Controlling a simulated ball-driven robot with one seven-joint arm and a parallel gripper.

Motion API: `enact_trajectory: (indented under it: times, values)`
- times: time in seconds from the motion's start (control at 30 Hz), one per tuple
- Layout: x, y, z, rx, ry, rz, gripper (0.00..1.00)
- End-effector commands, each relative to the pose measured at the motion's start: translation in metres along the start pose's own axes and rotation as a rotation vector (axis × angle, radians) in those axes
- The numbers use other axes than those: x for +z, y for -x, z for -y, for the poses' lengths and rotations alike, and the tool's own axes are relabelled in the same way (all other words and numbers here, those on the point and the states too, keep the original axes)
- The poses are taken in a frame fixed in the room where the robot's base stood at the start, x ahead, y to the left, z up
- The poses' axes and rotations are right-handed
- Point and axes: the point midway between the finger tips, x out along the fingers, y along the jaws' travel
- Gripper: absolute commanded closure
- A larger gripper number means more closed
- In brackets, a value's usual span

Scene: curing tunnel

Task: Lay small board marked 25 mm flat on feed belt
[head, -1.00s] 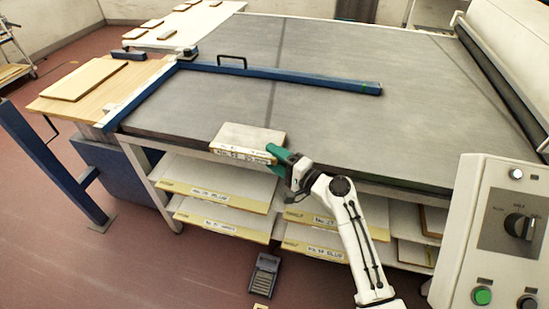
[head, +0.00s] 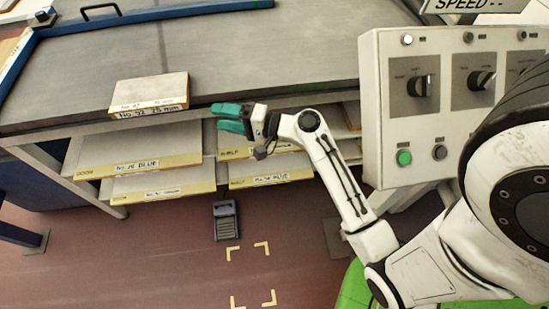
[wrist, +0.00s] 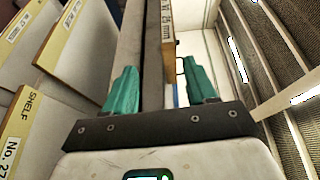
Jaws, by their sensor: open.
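The small board (head: 150,88), a pale block with "25 mm" on its front label, lies flat on the grey feed belt (head: 55,92), close to the belt's front edge. I cannot tell whether it overhangs that edge. My gripper (head: 214,115) has two teal fingers, open and empty, just right of the board with a small gap. In the wrist view the open fingers (wrist: 156,88) show with nothing between them, and the board's labelled edge (wrist: 168,40) stands ahead, beyond the tips.
A blue guide rail (head: 150,16) crosses the belt behind the board. Below the belt are shelves with yellow labelled edges (head: 150,166). A control box (head: 425,105) with knobs and a green button stands right. A foot pedal (head: 226,220) is on the floor.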

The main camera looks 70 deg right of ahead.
Motion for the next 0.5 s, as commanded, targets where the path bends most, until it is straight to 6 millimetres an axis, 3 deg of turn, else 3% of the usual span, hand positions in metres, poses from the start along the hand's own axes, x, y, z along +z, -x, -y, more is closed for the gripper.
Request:
enact_trajectory:
  times: [0.17,0.3,0.4,0.5]
  values:
    - [0.072,0.008,-0.048,0.262,0.256,0.239,0.43]
    - [0.124,0.045,-0.093,0.54,0.535,0.495,0.43]
    - [0.143,0.083,-0.114,0.732,0.721,0.662,0.43]
    - [0.149,0.122,-0.123,0.906,0.874,0.799,0.43]
